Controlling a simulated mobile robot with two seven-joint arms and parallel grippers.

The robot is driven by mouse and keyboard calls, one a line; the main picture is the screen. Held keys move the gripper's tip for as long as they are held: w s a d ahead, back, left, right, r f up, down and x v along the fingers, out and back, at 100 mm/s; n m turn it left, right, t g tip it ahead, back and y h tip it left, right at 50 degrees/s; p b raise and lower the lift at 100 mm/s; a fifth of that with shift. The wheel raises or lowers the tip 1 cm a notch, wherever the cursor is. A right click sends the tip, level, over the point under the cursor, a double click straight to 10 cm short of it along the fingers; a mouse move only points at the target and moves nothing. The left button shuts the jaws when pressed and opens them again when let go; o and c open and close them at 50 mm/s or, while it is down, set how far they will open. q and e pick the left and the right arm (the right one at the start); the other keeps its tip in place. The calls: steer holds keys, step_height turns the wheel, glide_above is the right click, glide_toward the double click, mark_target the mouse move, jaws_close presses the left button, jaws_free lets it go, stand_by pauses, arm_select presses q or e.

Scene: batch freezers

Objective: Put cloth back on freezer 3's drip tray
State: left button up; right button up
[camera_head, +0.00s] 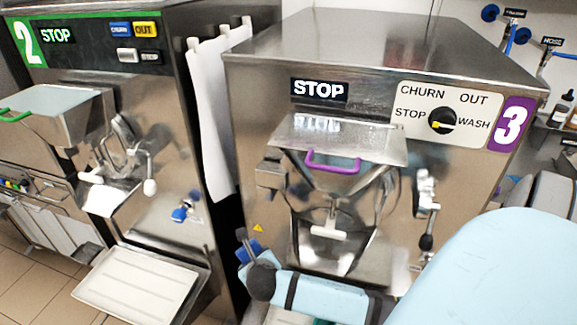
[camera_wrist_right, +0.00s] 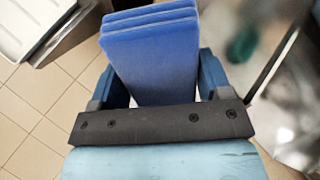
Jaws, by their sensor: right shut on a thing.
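My right gripper (camera_wrist_right: 157,78) is shut on a blue folded cloth (camera_wrist_right: 152,50), which shows several stacked layers between the two fingers. In the head view my right gripper (camera_head: 259,274) is at the lower front left of freezer 3 (camera_head: 265,115), and a small part of blue, likely the cloth (camera_head: 249,251), shows beyond it. My right arm crosses the lower front of freezer 3 and covers the area where its drip tray would be, so I cannot make the tray out clearly. My left gripper is not in view.
Freezer 2 (camera_head: 100,50) stands on the left, with a white tray (camera_head: 140,285) low at its front. White sheeting (camera_head: 215,110) hangs in the gap between the freezers. Freezer 3 has a purple-handled hopper lid (camera_head: 375,140) and a control knob (camera_head: 441,121). Tiled floor (camera_wrist_right: 50,110) is clear below.

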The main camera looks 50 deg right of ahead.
steer(key=s+f+m+g+y+b, duration=0.1)
steer(key=s+f+m+g, duration=0.1)
steer(key=f, duration=0.6)
steer(key=s+d+f+m+g+y+b, duration=0.1)
steer(key=s+f+m+g+y+b, duration=0.1)
steer(key=f, duration=0.6)
steer(key=s+d+f+m+g+y+b, duration=0.1)
steer(key=s+f+m+g+y+b, duration=0.1)
steer(key=f, duration=0.7)
steer(key=shift+s+m+g, duration=0.6)
steer(key=shift+s+g, duration=0.55)
steer(key=shift+g, duration=0.25)
steer(key=shift+f+b, duration=0.55)
steer(key=shift+f, duration=1.75)
steer(key=shift+f, duration=0.1)
steer(key=o, duration=1)
steer(key=shift+o, duration=0.2)
